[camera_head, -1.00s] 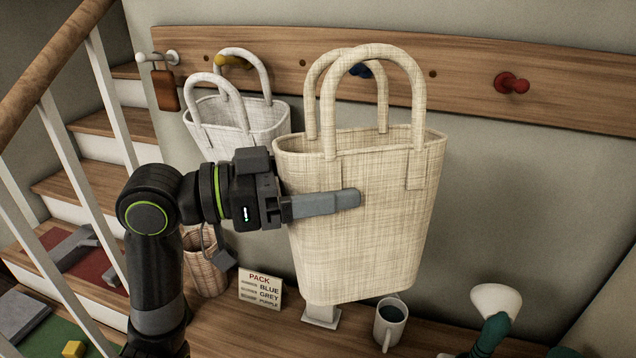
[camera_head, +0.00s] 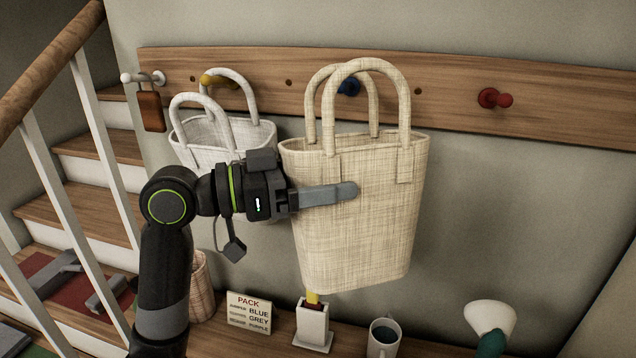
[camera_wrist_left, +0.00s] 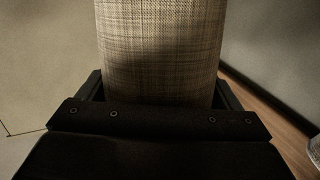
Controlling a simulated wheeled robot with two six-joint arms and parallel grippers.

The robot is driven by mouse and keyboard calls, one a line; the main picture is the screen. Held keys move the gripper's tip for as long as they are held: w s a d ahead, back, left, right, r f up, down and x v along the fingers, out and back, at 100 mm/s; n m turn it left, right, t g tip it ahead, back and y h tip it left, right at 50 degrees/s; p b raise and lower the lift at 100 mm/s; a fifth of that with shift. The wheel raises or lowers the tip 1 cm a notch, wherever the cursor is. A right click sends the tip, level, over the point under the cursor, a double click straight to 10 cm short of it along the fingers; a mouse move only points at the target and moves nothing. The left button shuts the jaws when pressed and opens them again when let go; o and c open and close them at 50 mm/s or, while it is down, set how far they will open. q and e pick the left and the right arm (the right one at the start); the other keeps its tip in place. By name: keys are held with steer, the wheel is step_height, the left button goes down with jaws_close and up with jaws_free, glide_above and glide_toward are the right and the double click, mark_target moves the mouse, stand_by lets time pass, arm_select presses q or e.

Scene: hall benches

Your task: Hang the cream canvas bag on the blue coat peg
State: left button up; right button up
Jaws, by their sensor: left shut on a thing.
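The cream canvas bag (camera_head: 365,225) is upright in the head view, with both handle loops standing up. My left gripper (camera_head: 325,194) is shut on the bag's left side, one finger lying across its front face. The bag also fills the middle of the left wrist view (camera_wrist_left: 160,50) between the fingers. The blue coat peg (camera_head: 348,87) shows through the handle loops, on the wooden rail behind the bag. I cannot tell how far the handles are in front of the peg. The bag's base is above the bench. My right gripper is not in view.
A white bag (camera_head: 225,135) hangs by the yellow peg (camera_head: 212,80), close behind my left gripper. A red peg (camera_head: 495,98) is bare at right. Below stand a mug (camera_head: 384,338), a small white holder (camera_head: 313,325), a PACK sign (camera_head: 249,313) and a white-topped lamp (camera_head: 490,316). Stairs are at left.

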arm_select(q)
steer(key=shift+w+d, duration=0.25)
steer(key=shift+w, duration=1.05)
steer(key=shift+w+d+f+b, duration=0.15)
steer(key=shift+w+f+b, duration=0.6)
steer(key=shift+b, duration=0.35)
steer(key=o, duration=1)
steer(key=shift+o, duration=0.2)
steer(key=shift+f, duration=0.1)
steer(key=shift+s+a+b, duration=0.15)
steer(key=shift+a+b, duration=0.15)
steer(key=shift+a, duration=0.2)
steer(key=b+v, duration=0.6)
steer(key=v, duration=1)
steer(key=shift+a, duration=0.25)
